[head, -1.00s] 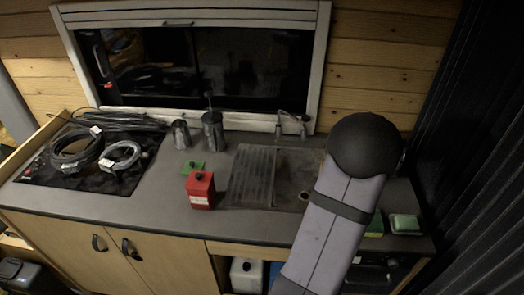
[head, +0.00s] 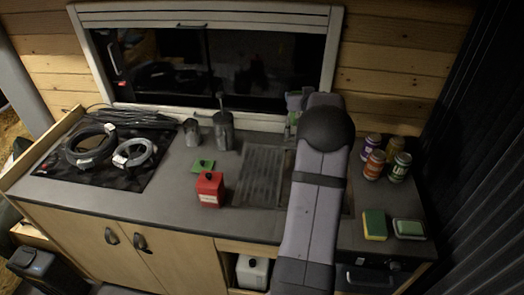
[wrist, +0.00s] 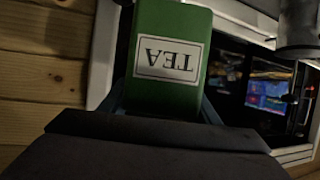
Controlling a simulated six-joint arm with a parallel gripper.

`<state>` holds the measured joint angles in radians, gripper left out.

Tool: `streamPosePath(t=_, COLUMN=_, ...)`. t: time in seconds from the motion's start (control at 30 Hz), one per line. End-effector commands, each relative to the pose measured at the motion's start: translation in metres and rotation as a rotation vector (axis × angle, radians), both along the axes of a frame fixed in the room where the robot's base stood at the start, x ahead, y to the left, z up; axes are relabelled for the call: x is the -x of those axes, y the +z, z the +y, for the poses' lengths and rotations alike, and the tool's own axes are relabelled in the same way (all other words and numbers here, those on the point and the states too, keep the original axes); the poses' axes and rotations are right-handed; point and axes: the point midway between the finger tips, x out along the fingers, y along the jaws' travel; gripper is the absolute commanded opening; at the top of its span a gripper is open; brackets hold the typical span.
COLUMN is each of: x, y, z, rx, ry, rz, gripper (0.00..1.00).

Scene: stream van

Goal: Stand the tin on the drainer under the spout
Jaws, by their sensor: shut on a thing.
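A green tin with a white TEA label (wrist: 168,60) fills the middle of the wrist view, its lettering upside down there. My gripper (wrist: 163,103) is shut on it. In the head view my arm reaches to the back of the sink, and the held tin is mostly hidden behind it. The ridged drainer (head: 260,172) lies left of my arm, bare where it shows. The tap and its spout are mostly hidden by my arm in the head view.
A red tin (head: 209,190) and a flat green lid-like piece (head: 203,166) stand left of the drainer. Two grey metal vessels (head: 223,130) are behind. Several jars (head: 374,165), a yellow-green sponge (head: 375,225) and a green-topped dish (head: 408,229) are right. Coiled cables (head: 90,146) cover the hob.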

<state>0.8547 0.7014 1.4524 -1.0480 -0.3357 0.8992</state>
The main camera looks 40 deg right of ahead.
Motion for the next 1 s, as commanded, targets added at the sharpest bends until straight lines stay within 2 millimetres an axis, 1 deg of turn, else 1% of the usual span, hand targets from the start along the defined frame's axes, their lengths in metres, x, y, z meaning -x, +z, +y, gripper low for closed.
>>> streamPosePath(t=0.03, x=-0.016, y=-0.003, z=0.013, rx=0.001, ry=0.038, rz=-0.001, gripper=0.2)
streamPosePath(t=0.13, x=-0.041, y=-0.007, z=0.036, rx=0.002, ry=0.103, rz=-0.001, gripper=0.2)
streamPosePath(t=0.17, x=-0.046, y=-0.02, z=0.042, rx=0.0, ry=0.104, rz=-0.001, gripper=0.2)
streamPosePath(t=0.2, x=-0.053, y=-0.028, z=0.05, rx=-0.001, ry=0.109, rz=-0.002, gripper=0.2)
streamPosePath(t=0.4, x=-0.081, y=-0.053, z=0.083, rx=0.0, ry=0.134, rz=-0.002, gripper=0.2)
streamPosePath(t=0.6, x=-0.094, y=-0.064, z=0.101, rx=0.001, ry=0.148, rz=-0.003, gripper=0.2)
streamPosePath(t=0.83, x=-0.096, y=-0.068, z=0.104, rx=0.0, ry=0.149, rz=-0.002, gripper=0.2)
streamPosePath(t=0.93, x=-0.096, y=-0.08, z=0.104, rx=-0.002, ry=0.149, rz=-0.001, gripper=0.2)
streamPosePath(t=1.0, x=-0.096, y=-0.091, z=0.104, rx=-0.001, ry=0.148, rz=-0.001, gripper=0.2)
